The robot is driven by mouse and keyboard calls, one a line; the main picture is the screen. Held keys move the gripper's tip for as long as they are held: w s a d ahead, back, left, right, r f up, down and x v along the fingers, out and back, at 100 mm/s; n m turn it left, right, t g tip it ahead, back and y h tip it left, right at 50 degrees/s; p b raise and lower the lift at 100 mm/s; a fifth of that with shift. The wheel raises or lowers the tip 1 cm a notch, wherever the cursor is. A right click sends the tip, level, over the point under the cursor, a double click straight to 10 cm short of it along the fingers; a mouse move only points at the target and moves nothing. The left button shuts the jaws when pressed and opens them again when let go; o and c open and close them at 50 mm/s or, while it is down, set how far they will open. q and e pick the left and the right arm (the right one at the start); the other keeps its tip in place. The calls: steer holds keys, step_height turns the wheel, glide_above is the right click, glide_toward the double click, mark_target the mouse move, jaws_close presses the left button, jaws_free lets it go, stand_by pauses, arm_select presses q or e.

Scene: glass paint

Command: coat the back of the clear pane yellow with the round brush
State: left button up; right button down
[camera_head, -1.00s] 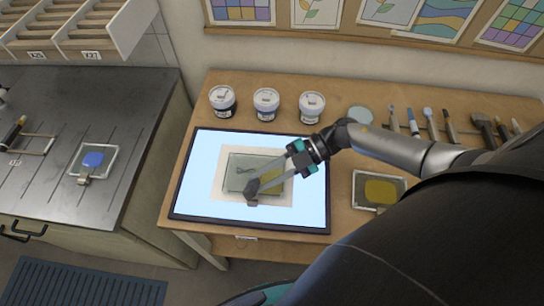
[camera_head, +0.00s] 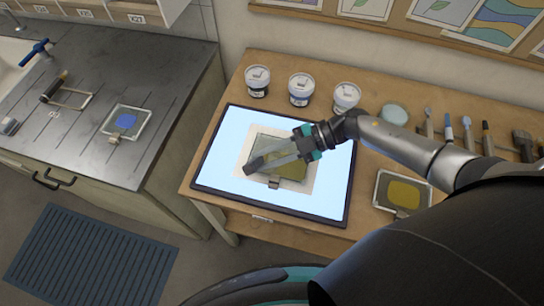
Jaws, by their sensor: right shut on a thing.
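The clear pane (camera_head: 292,171) lies on a pale sheet on the lit panel (camera_head: 222,178). Much of its visible surface looks olive-yellow, and its upper left looks greyer. A small clip (camera_head: 274,183) sits at its near edge. A tray of yellow paint (camera_head: 403,193) is at the right. My left gripper is not in view.
Three lidded jars (camera_head: 301,90) stand behind the panel, with a round pale dish (camera_head: 395,115) to their right. Several brushes and tools (camera_head: 467,135) lie at the back right. A tray with blue paint (camera_head: 126,121) lies on the left metal counter.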

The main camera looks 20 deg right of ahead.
steer(key=shift+w+a, duration=0.7)
steer(key=shift+a, duration=0.35)
steer(key=shift+r+p, duration=0.65)
steer(key=w+b, duration=0.1)
steer(key=w+d+b, duration=0.2)
steer(key=shift+d+f, duration=0.1)
steer(key=shift+f, duration=0.15)
steer(key=shift+w+d+r+b, duration=0.1)
steer(key=shift+w+d+b, duration=0.35)
steer(key=shift+w, duration=0.15)
steer(key=shift+w+r, duration=0.1)
steer(key=shift+f, duration=0.35)
steer(key=shift+f+b, duration=0.25)
steer(key=shift+b, duration=0.1)
